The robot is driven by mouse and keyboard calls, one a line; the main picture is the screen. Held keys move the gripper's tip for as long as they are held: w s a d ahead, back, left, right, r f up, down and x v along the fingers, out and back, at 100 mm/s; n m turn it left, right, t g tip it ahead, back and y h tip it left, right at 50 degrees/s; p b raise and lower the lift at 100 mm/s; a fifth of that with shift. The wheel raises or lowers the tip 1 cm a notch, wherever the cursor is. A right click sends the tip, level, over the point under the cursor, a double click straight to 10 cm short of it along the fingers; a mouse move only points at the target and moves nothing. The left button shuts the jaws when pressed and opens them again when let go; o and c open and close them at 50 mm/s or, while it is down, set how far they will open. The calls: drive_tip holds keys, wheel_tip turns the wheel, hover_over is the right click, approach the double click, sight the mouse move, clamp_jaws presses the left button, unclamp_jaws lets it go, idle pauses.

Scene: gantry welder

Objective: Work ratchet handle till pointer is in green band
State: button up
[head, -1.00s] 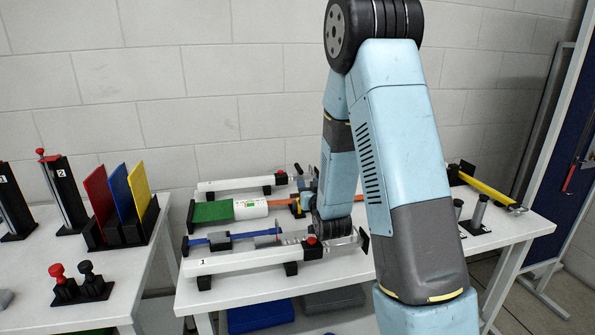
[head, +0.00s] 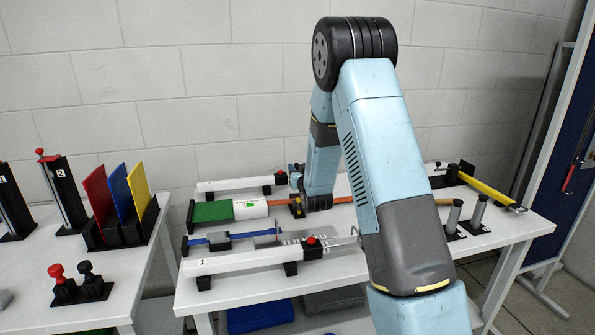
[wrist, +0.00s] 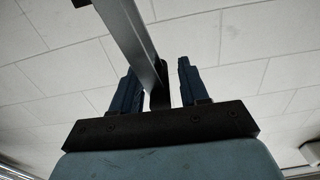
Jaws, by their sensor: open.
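My gripper (wrist: 158,68) is open in the wrist view, with a dark blue finger on either side of a grey metal bar (wrist: 128,32). I cannot tell whether the fingers touch the bar, or whether it is the ratchet handle. In the head view my gripper (head: 296,178) is small and partly hidden, at the back of the right table near the rear white rail's end. The pointer is too small to read.
A front white rail (head: 245,262) with a red knob lies on the right table (head: 335,268). A blue bar unit (head: 217,240) sits behind it. Grey cylinders (head: 478,212) and a yellow bar (head: 487,190) are at the right. Coloured panels (head: 127,195) stand on the left table.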

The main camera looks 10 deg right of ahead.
clamp_jaws()
idle(0.4)
drive_tip(key=shift+a, duration=0.25)
drive_tip(key=shift+d, duration=0.15)
